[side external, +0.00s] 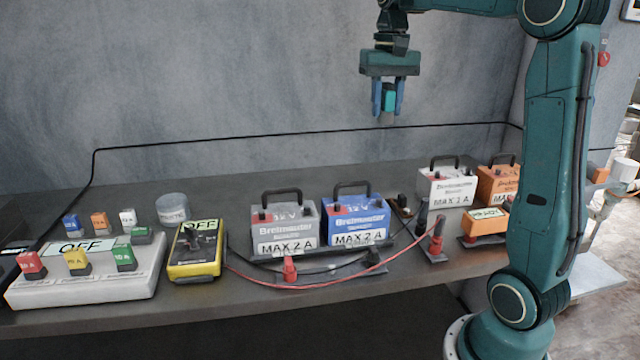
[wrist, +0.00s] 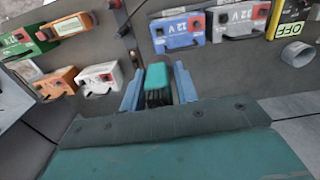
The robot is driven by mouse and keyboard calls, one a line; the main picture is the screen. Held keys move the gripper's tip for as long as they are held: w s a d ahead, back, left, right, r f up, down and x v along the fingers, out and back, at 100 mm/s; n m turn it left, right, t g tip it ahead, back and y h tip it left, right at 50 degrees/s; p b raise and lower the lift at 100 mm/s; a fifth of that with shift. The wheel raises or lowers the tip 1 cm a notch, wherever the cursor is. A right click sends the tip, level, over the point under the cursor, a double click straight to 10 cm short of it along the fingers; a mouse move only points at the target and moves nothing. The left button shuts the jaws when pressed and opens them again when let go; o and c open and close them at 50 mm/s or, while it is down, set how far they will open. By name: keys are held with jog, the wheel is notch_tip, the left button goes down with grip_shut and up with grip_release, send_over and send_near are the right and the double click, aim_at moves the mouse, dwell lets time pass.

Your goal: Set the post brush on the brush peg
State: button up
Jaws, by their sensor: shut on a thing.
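The post brush (side external: 389,99) has a teal body with a darker bristle end pointing down. My gripper (side external: 388,100) is shut on it, high above the bench near the back wall. In the wrist view the brush (wrist: 157,83) sits between the two blue fingers of my gripper (wrist: 158,90). A small brownish block with a dark upright (side external: 403,205), which looks like the brush peg, stands on the bench between the blue and white batteries.
Grey (side external: 284,226), blue (side external: 357,220), white (side external: 447,187) and orange (side external: 498,183) batteries with handles stand around the block. A yellow meter (side external: 196,250), round cup (side external: 173,209) and fuse panel (side external: 90,270) are left.

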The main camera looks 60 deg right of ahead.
aim_at(388, 83)
jog(key=shift+r, duration=0.25)
jog(key=shift+r, duration=1.05)
jog(key=shift+r, duration=0.5)
jog(key=a+f+n, duration=0.2)
jog(key=a+f, duration=0.3)
jog(key=f, duration=0.3)
jog(key=w+a+f+n, duration=0.1)
jog(key=a+f+n, duration=0.1)
jog(key=a+f, duration=0.4)
jog(key=w+a+f+n, duration=0.1)
jog(key=a+f, duration=0.5)
jog(key=f, duration=0.5)
jog(key=shift+f+n, duration=0.35)
jog(key=shift+n, duration=0.05)
jog(key=shift+f, duration=0.1)
jog(key=shift+f, duration=1.85)
